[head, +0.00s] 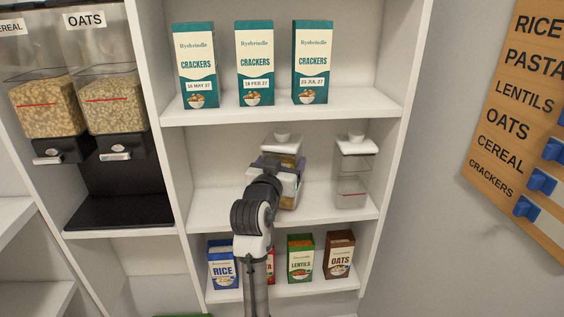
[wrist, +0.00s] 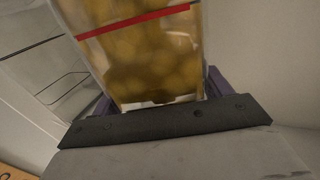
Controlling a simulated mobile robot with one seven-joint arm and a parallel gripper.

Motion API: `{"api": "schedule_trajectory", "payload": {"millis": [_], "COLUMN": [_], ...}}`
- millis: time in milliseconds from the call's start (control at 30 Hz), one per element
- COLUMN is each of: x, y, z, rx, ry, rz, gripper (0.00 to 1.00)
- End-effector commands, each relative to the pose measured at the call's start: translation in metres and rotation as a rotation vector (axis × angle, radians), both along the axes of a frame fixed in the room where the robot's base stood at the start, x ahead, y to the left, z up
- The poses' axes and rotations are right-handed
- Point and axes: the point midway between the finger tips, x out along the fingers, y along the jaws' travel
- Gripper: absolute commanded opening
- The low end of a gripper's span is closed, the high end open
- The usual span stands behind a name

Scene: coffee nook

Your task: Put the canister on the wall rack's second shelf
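A clear canister (head: 284,147) with a white knobbed lid is at the wall rack's middle shelf (head: 222,212), left of a second canister. In the wrist view the canister (wrist: 150,55) shows yellowish round contents and a red line. My gripper (head: 279,173) reaches in from the front, its fingers along both sides of the canister. In the wrist view both purple fingers lie close against its sides, and my gripper looks shut on it. My arm hides part of its lower body, so I cannot tell whether its base touches the shelf.
A nearly empty canister (head: 352,175) stands close to the right. Cracker boxes (head: 255,65) fill the shelf above. Small boxes, including rice (head: 222,266) and oats (head: 339,256), stand below. Dispensers (head: 112,103) are on the left, with the rack's upright between. The middle shelf's left part is clear.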

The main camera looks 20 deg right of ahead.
Motion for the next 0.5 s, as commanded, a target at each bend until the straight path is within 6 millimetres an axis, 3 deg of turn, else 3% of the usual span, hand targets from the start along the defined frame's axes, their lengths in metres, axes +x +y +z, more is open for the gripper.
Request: {"api": "schedule_trajectory", "payload": {"millis": [33,167,500], "x": [0.0001,0.0002,0.0000], "y": [0.0002,0.0001,-0.0001], "z": [-0.0004,-0.0004,0.0047], "rx": [0.001,0.000,0.000], "ry": [0.001,0.001,0.000], "rz": [0.000,0.000,0.000], "gripper": [0.82,0.99,0.99]}}
